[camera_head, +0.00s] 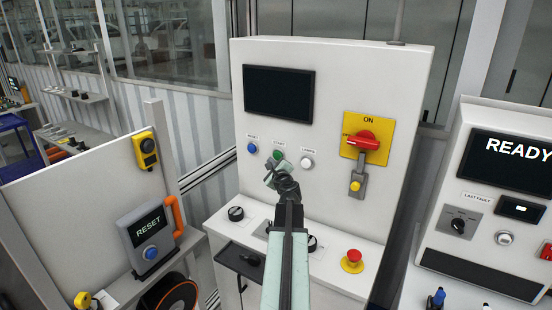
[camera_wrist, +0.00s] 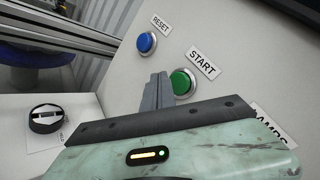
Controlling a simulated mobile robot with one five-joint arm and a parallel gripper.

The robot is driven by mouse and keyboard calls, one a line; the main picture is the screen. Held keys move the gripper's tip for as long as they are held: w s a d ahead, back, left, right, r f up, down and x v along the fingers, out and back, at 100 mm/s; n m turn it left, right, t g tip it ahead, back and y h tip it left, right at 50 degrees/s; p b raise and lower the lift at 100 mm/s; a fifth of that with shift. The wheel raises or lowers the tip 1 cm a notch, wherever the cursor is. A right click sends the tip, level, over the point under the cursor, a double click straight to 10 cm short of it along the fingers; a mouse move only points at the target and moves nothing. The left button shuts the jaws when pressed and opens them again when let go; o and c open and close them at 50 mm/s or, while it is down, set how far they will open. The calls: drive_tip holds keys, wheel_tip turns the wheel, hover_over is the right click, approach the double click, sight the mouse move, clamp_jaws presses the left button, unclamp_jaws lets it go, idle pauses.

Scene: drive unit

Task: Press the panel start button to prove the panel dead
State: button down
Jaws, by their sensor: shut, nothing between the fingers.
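The green START button (camera_head: 278,155) is on the white upright panel (camera_head: 325,75), between the blue RESET button (camera_head: 252,148) and the white LAMPS button (camera_head: 307,163). In the wrist view the START button (camera_wrist: 183,83) has its label above it, and the RESET button (camera_wrist: 147,43) is up and to the left. My gripper (camera_head: 270,170) is shut and empty, just below the START button in the head view. In the wrist view its fingertips (camera_wrist: 160,82) overlap the button's left edge. I cannot tell whether they touch it.
The panel's screen (camera_head: 279,94) is dark. A red rotary switch (camera_head: 362,141) sits on a yellow plate marked ON, with a grey and yellow fitting (camera_head: 357,184) below. A red mushroom button (camera_head: 353,258) is on the lower ledge. The right-hand screen (camera_head: 510,155) reads READY.

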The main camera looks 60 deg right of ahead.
drive_tip(key=a, duration=0.5)
drive_tip(key=shift+a, duration=0.1)
drive_tip(key=shift+s, duration=0.1)
idle(0.3)
